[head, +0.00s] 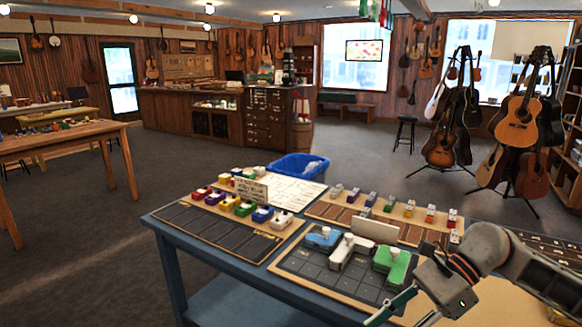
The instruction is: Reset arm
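My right arm comes in from the right edge over the front right of the blue table. Its gripper (402,314) is low in the picture, just in front of the dark grid board. Its fingers look apart, with nothing seen between them, though the tips run close to the bottom edge. My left arm and gripper are not in view.
The blue table (168,226) holds a dark grid board (300,266) with blue, white and green pieces, and trays with rows of small coloured pedals. A blue bin (298,166) stands behind it. Guitar stands (462,165) are at right.

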